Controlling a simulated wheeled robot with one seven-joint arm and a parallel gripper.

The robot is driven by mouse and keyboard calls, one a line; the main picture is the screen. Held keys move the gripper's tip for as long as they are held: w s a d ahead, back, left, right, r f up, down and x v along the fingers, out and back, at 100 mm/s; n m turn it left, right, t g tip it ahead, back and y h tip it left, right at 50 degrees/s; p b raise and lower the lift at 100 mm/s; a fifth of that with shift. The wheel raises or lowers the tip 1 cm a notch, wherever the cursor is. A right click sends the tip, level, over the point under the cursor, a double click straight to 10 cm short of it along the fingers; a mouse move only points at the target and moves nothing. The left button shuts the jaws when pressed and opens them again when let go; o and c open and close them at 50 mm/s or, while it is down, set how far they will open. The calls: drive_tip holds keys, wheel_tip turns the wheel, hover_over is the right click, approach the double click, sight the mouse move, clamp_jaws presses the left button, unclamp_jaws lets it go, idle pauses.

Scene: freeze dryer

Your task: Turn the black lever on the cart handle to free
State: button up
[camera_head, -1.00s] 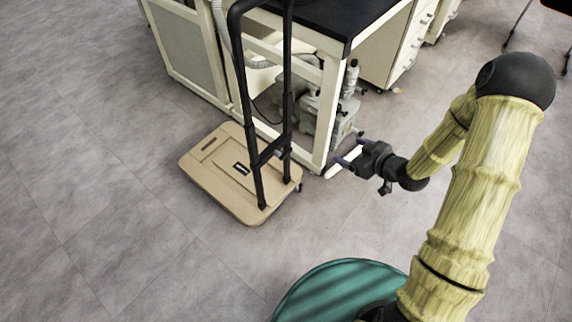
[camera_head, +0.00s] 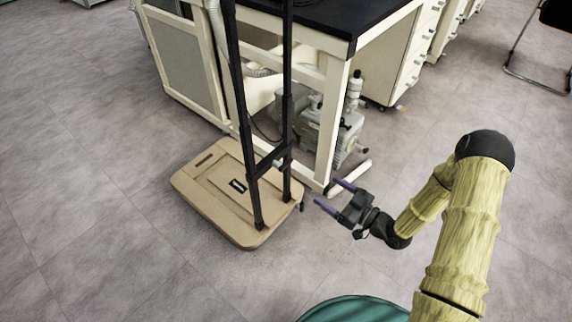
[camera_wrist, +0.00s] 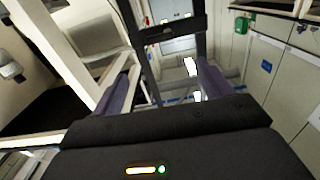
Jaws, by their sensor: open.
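The cart has a beige platform (camera_head: 215,195) on the floor and an upright black handle (camera_head: 287,90) with two posts and a low crossbar. A small light piece (camera_head: 277,163) sits at the crossbar. I cannot clearly make out the black lever itself. My gripper (camera_head: 329,192) is open and empty, its purple fingers pointing left toward the cart. It is apart from the handle, to its right. In the wrist view, the handle's crossbar (camera_wrist: 170,30) shows ahead, beyond and between the fingers.
A cream-framed bench (camera_head: 325,130) with a black top stands right behind the cart. A grey pump (camera_head: 340,125) is under it. White drawers (camera_head: 390,70) stand beyond. The floor (camera_head: 100,260) in front and left of the cart is clear.

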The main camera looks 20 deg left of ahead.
sight(287, 165)
drive_tip(key=b+x, duration=0.5)
drive_tip(key=x, duration=1.2)
drive_tip(key=shift+w+a+b, duration=0.1)
drive_tip(key=shift+a+b, duration=0.05)
drive_tip(key=shift+b, duration=0.25)
drive_tip(key=c, duration=1)
